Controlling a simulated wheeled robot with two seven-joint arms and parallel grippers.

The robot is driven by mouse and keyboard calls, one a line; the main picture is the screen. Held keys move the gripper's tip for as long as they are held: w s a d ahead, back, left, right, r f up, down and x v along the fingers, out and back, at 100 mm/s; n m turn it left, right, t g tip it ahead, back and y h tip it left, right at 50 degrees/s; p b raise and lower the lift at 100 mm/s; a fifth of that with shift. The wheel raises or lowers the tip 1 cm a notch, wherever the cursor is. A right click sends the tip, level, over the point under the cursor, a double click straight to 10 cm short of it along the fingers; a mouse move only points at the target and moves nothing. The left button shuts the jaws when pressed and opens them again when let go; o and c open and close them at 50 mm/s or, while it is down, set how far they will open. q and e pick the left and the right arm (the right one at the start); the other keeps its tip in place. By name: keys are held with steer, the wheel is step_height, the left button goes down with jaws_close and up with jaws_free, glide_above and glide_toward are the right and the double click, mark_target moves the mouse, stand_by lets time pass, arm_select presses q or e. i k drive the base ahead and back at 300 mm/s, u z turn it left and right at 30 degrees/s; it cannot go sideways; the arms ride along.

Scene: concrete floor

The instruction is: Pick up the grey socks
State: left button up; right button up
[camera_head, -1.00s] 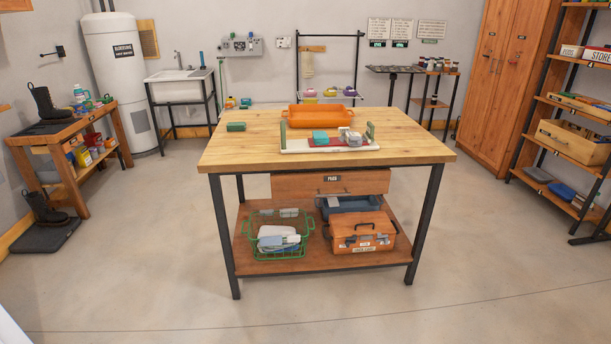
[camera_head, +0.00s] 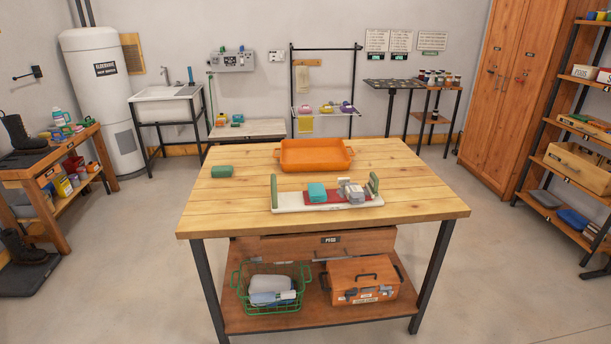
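A small grey bundle (camera_head: 353,192), which looks like the grey socks, sits at the right part of a white tray (camera_head: 291,202) with green end handles. The tray lies near the front middle of the wooden workbench (camera_head: 420,205). A teal folded item (camera_head: 317,193) and a flat red item (camera_head: 336,198) lie beside the grey bundle on the tray. Whether the bundle is one piece or two is too small to tell. Neither of my grippers is in view.
An orange tray (camera_head: 315,165) stands behind the white one, and a green block (camera_head: 222,171) lies at the bench's left. A green wire basket (camera_head: 272,307) and an orange case (camera_head: 362,279) stand on the lower shelf. The bench's right top is clear.

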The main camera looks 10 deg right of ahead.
mark_target(354, 192)
steer(key=u, duration=0.1)
steer(key=i, duration=1.8)
steer(key=z, duration=0.3)
